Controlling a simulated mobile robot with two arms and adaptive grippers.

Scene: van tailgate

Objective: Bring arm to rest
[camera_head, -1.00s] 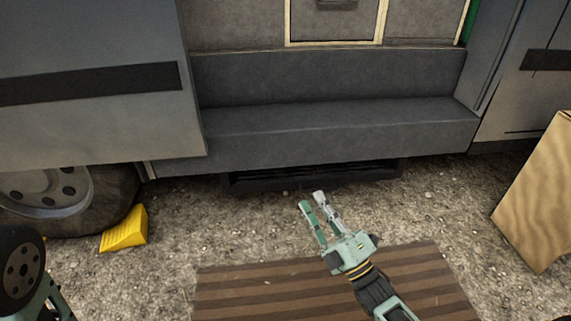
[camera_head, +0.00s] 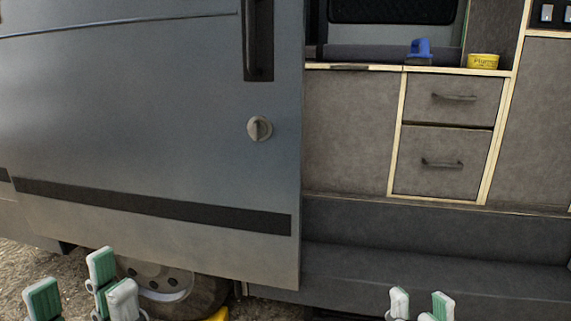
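My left gripper (camera_head: 82,290) shows at the bottom left, with green and pale finger pads pointing up. Its fingers stand apart with nothing between them, in front of the van's wheel and the gravel. My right gripper (camera_head: 420,305) shows at the bottom edge, right of centre, in front of the dark step. Only its two fingertips show, with a gap between them and nothing held. The rest of both arms is out of view.
The grey sliding door (camera_head: 150,110) with a round lock fills the left. A cabinet with two drawers (camera_head: 448,130) stands inside the van. A blue object (camera_head: 420,49) and a yellow tin (camera_head: 483,62) sit on its top. A yellow wheel chock (camera_head: 217,315) shows below.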

